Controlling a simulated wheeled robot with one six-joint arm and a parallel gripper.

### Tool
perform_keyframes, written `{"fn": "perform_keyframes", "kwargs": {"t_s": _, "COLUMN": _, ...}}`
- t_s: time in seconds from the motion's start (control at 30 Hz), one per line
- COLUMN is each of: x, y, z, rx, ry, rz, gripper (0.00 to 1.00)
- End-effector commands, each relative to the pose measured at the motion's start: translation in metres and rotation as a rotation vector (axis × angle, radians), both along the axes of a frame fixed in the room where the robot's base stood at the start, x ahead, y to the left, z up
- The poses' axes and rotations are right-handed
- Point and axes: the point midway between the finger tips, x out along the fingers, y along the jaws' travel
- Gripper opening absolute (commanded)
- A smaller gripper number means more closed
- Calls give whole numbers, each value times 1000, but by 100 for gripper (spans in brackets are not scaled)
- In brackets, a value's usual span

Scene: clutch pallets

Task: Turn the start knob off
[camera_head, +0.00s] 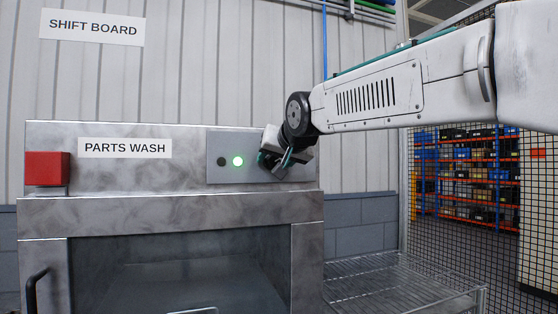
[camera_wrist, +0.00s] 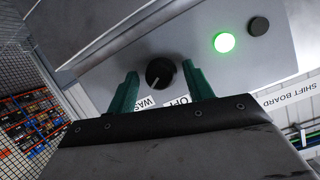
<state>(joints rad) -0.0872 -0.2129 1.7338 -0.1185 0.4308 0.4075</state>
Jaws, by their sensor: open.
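The start knob (camera_wrist: 160,73) is round and black, on the grey control panel (camera_wrist: 230,75) in the wrist view. In the head view my gripper (camera_head: 277,157) is at the panel's right end and hides the knob. A green lamp (camera_head: 238,161) on the panel is lit.
A dark round button (camera_head: 221,161) is left of the lamp. A red box (camera_head: 46,169) is on the left of the PARTS WASH machine (camera_head: 170,212). A wire rack (camera_head: 395,285) stands right of it, with mesh fencing (camera_head: 470,215) beyond.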

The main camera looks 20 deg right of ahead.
Motion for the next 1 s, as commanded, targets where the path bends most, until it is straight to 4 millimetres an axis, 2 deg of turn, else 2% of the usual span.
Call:
{"fn": "perform_keyframes", "kwargs": {"t_s": 0.07, "x": 0, "y": 0, "z": 0, "rx": 0, "ry": 0, "rz": 0, "gripper": 52}}
{"fn": "perform_keyframes", "kwargs": {"t_s": 0.2, "x": 0, "y": 0, "z": 0, "rx": 0, "ry": 1, "rz": -1, "gripper": 13}}
{"fn": "perform_keyframes", "kwargs": {"t_s": 0.37, "x": 0, "y": -1, "z": -1, "rx": -1, "ry": 1, "rz": -2, "gripper": 12}}
{"fn": "perform_keyframes", "kwargs": {"t_s": 0.4, "x": 0, "y": -11, "z": -1, "rx": 1, "ry": 2, "rz": -5, "gripper": 14}}
{"fn": "perform_keyframes", "kwargs": {"t_s": 0.67, "x": 0, "y": -5, "z": -1, "rx": -38, "ry": 3, "rz": -6, "gripper": 11}}
{"fn": "perform_keyframes", "kwargs": {"t_s": 1.0, "x": 0, "y": -1, "z": -2, "rx": -255, "ry": 5, "rz": -4, "gripper": 11}}
